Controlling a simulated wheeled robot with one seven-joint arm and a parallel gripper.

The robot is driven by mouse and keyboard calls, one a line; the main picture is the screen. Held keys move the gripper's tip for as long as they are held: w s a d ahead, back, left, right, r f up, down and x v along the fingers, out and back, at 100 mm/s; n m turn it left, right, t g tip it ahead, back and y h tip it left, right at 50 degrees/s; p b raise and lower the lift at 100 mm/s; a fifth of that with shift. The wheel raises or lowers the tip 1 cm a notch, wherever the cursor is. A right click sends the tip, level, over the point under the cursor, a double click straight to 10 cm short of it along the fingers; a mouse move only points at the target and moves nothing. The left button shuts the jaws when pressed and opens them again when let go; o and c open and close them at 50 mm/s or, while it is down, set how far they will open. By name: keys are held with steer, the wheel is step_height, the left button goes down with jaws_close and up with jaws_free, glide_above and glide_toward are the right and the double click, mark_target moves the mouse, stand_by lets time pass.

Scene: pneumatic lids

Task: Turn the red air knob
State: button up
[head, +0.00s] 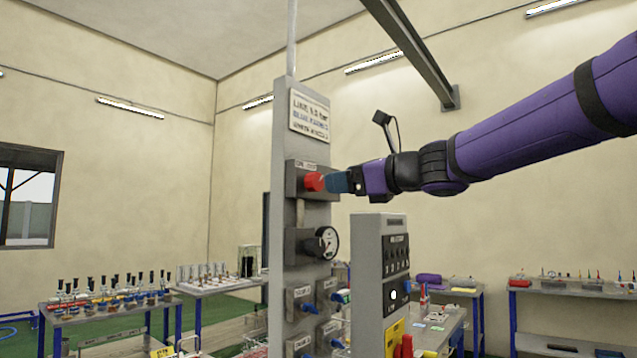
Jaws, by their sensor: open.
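The red air knob (314,182) sticks out from a dark box (293,183) high on a grey upright panel (282,130). My gripper (331,182) comes in from the right with its blue-grey fingers level with the knob. The fingertips are at the knob's right side and overlap its edge in the head view. I cannot tell whether they touch it. The gripper is open, though the gap between the fingers does not show from this angle. A label sits above the knob, too small to read surely.
Below the knob are a round gauge (327,243) and several blue knobs (337,297) on the same panel. A grey control box (368,290) with switches stands just right. Tables with bottles (105,306) are at the left, benches (570,290) at the right.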

mark_target(318, 182)
steer(key=x, duration=0.6)
steer(key=shift+w+a, duration=0.15)
steer(key=shift+a, duration=0.15)
steer(key=shift+c, duration=0.5)
steer(key=c, duration=0.8)
